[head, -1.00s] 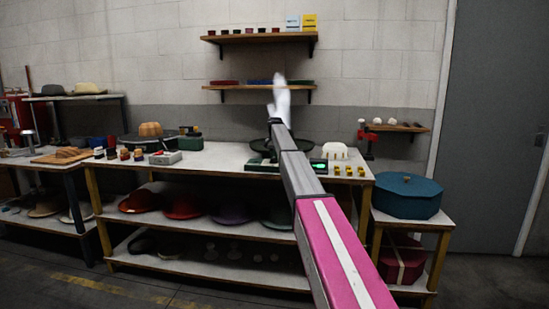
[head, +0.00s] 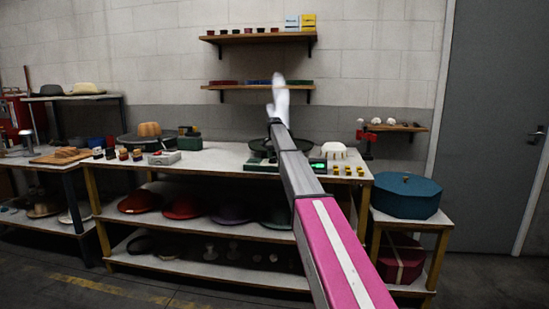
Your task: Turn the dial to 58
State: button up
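A dark green device (head: 262,166) with a small lit green display (head: 318,163) sits on the workbench, right of its middle. My arm crosses in front of it and hides its middle. I cannot make out a dial or read a number on the display. My arm reaches from the bottom right up over the bench. Its white far end (head: 280,98), where my gripper is, stands above the device in the picture, against the wall. The fingers are too small and unclear to show whether they are open or shut.
The workbench (head: 220,158) also bears a round dark base with a brown hat block (head: 149,130), a grey box (head: 165,158) and a white block (head: 334,151). Small yellow pieces (head: 348,170) lie at its right front. A blue hat box (head: 407,196) stands on a side table.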

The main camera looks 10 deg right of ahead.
jog(key=shift+r, duration=0.1)
notch_tip(320, 180, up, 11)
dwell(0.6)
jog(key=shift+f, duration=0.2)
